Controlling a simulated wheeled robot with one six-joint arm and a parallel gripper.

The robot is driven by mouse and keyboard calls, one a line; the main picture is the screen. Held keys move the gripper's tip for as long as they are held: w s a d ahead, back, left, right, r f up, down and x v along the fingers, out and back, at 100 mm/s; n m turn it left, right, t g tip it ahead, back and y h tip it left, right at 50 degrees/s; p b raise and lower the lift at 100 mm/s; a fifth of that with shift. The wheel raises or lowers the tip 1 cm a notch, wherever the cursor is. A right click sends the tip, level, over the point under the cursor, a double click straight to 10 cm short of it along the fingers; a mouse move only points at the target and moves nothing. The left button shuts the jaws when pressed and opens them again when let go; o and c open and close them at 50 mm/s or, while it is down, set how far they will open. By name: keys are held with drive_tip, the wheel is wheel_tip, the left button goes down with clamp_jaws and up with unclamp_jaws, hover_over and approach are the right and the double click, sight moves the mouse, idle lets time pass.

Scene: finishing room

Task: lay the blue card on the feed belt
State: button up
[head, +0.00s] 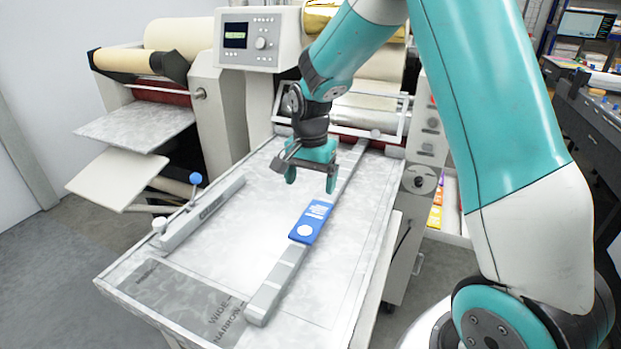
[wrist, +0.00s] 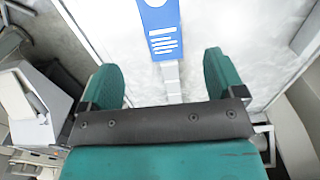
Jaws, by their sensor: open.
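The blue card (head: 311,221), with white print and a white disc, lies along the long grey guide bar (head: 277,285) on the pale feed bed (head: 232,225). It looks wider than the bar and rests on top of it. I take this pale bed as the feed belt. My gripper (head: 311,183) is open and empty, above the bed and beyond the card's far end. In the wrist view the card (wrist: 158,30) shows ahead of my open fingers (wrist: 162,72), apart from them, its top end cut off by the frame.
A short grey guide (head: 203,212) with a blue knob stands on the bed's left. The roller machine with its control panel (head: 258,37) stands behind. Coloured cards (head: 436,208) lie on a shelf at right. The bed between the guides is clear.

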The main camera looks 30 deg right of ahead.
drive_tip(key=s+a+r+n+y, duration=0.2)
drive_tip(key=s+a+r+n, duration=0.75)
drive_tip(key=s+a, duration=0.25)
drive_tip(key=s+a+n+y, duration=0.1)
drive_tip(key=s+a+n, duration=0.2)
drive_tip(key=s, duration=0.4)
drive_tip(key=s+a+r+n+y, duration=0.1)
drive_tip(key=s+a+n, duration=0.2)
drive_tip(key=s+n, duration=0.3)
drive_tip(key=shift+s+r, duration=0.3)
drive_tip(key=shift+s, duration=0.05)
drive_tip(key=shift+f, duration=0.1)
